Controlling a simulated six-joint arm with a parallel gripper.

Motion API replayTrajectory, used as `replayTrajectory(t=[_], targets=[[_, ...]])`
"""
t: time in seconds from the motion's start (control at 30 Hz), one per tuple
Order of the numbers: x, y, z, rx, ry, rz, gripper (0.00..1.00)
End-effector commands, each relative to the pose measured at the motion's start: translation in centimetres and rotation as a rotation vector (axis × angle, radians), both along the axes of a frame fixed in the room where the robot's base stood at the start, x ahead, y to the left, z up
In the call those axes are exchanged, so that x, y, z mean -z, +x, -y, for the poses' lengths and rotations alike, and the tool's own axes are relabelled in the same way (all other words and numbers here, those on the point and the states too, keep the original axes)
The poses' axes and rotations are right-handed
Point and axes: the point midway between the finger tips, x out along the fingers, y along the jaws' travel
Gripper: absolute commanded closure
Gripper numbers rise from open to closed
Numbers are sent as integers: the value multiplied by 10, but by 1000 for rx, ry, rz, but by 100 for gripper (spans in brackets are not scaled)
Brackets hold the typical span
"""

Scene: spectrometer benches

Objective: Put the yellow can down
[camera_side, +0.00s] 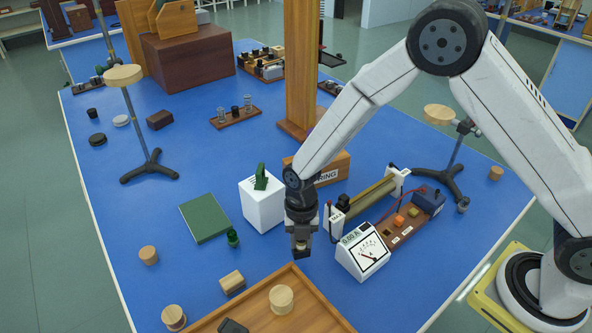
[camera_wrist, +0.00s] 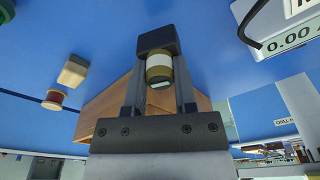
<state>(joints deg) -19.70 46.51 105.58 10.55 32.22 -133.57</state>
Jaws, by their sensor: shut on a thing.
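My gripper (camera_side: 300,250) points down over the blue table in the side view, just behind the back corner of the wooden tray (camera_side: 327,300). It is shut on the yellow can (camera_wrist: 158,70), a small olive-yellow cylinder with a pale band. In the wrist view the can sits between the fingers of my gripper (camera_wrist: 158,62). In the side view the fingers mostly hide the can. I cannot tell whether its base touches the table.
A meter (camera_side: 363,254) stands close to the right of my gripper, and a white block (camera_side: 262,206) behind left. A green pad (camera_side: 205,218), a green piece (camera_side: 232,238) and a wooden block (camera_side: 232,281) lie to the left. A round wooden piece (camera_side: 282,299) is on the tray.

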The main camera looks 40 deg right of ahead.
Motion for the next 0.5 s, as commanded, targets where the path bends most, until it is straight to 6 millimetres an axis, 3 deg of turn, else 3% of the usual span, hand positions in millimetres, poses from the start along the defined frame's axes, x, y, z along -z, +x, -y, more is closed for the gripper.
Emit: replayTrajectory(t=[0.3,0.5], targets=[[29,2,0,1,-2,-1,100],[33,2,-1,1,-1,1,100]])
